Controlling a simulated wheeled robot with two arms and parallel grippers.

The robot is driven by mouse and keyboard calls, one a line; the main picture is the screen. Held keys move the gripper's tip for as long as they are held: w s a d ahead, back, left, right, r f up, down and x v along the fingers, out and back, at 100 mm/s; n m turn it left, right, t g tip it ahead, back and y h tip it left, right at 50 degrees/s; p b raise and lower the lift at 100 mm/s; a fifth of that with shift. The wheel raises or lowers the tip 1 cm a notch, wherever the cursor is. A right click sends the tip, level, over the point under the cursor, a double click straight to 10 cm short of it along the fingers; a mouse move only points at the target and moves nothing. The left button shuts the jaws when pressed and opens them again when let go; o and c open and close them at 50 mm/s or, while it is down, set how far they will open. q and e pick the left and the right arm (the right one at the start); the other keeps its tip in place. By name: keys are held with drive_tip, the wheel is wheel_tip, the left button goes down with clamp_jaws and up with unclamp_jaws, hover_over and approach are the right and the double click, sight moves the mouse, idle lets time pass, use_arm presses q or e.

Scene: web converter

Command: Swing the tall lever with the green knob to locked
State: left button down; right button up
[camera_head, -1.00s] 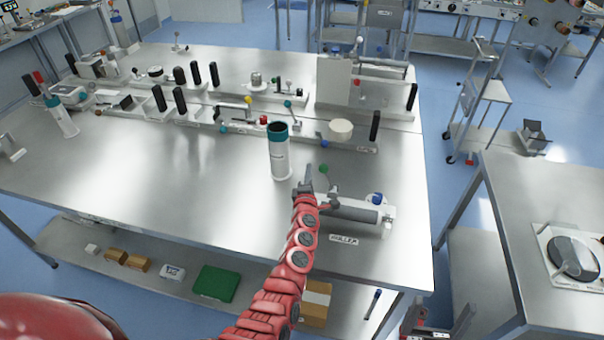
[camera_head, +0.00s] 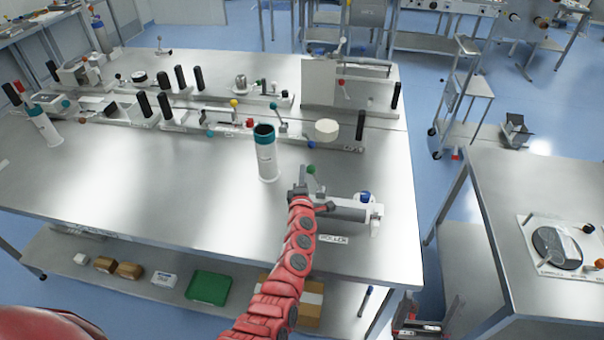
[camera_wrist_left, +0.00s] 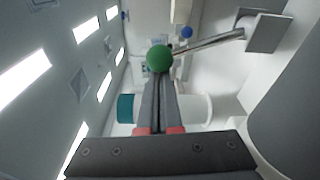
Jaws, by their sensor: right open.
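The tall lever's round green knob (camera_head: 311,169) stands above the roller unit (camera_head: 345,212) near the table's front right. My left gripper (camera_head: 302,190) is beside the lever, just left of and below the knob in the head view. In the left wrist view the green knob (camera_wrist_left: 159,58) shows just beyond the fingertips of my left gripper (camera_wrist_left: 162,82), with a metal rod running right from it to a grey block. The fingers lie close together with nothing seen between them. Whether they touch the knob is unclear. My right gripper is out of view.
A white cylinder with a teal rim (camera_head: 267,155) stands just left of the gripper. Behind are rows of fixtures with black handles and a round white disc (camera_head: 326,128). The steel tabletop (camera_head: 130,180) is bare at left front. A side table (camera_head: 490,200) stands right.

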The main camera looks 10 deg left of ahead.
use_arm(q)
drive_tip(key=shift+d+r, duration=0.15)
drive_tip(key=shift+d, duration=0.05)
drive_tip(key=d+r+m+t, duration=0.1)
drive_tip(key=d+m, duration=0.6)
drive_tip(key=shift+d, duration=0.3)
idle(0.3)
drive_tip(key=shift+r, duration=0.1)
idle(0.3)
